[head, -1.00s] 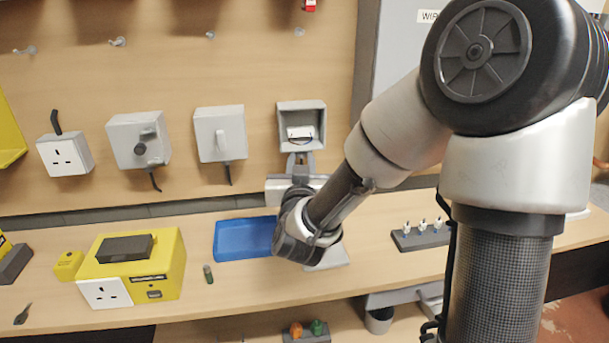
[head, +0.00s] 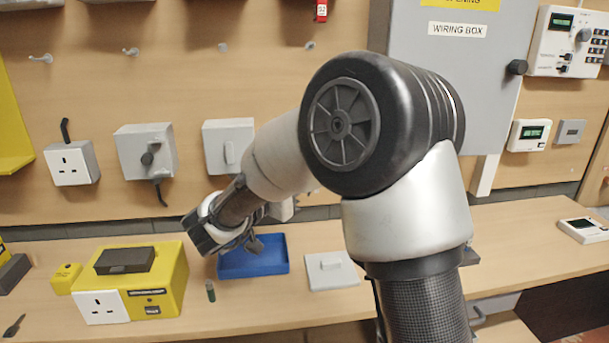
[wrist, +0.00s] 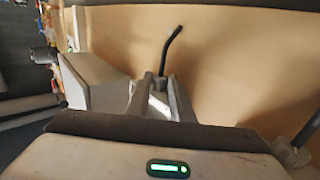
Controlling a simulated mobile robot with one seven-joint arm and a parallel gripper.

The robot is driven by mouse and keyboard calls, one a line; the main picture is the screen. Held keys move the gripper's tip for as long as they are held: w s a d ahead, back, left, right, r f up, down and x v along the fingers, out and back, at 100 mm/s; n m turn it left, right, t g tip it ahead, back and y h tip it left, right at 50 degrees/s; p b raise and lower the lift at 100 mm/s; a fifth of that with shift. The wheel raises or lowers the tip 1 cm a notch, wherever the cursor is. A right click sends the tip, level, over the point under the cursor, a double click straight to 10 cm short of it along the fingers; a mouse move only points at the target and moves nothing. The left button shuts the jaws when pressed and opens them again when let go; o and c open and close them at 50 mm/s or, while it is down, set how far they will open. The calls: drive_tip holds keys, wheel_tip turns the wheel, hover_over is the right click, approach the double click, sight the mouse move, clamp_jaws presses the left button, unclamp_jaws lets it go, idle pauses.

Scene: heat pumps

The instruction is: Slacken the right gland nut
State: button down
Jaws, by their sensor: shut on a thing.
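In the wrist view, my gripper (wrist: 160,90) reaches up with its two fingers shut on a small grey gland nut (wrist: 160,82). The fingers cover much of the nut. A black cable (wrist: 172,48) with a bent end stands out just beyond the fingers. A pale grey box (wrist: 92,80) is close on the left of the fingers. In the head view, my arm crosses in front of the wall and its wrist hides the jaws and nut.
A grey box with a round knob (head: 148,150), a grey switch box (head: 228,140) and a white socket (head: 72,163) are on the wall. A blue tray (head: 275,268), a grey plate (head: 332,273) and a yellow case (head: 172,275) lie on the bench below. A second cable (wrist: 306,130) stands near the hand.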

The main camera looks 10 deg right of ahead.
idle(0.4)
drive_tip(key=c, duration=1.8)
unclamp_jaws()
drive_tip(key=shift+c, duration=0.2)
drive_tip(key=p+v, duration=0.2)
drive_tip(key=v, duration=1.5)
drive_tip(key=shift+a, duration=0.25)
drive_tip(key=shift+r, duration=0.1)
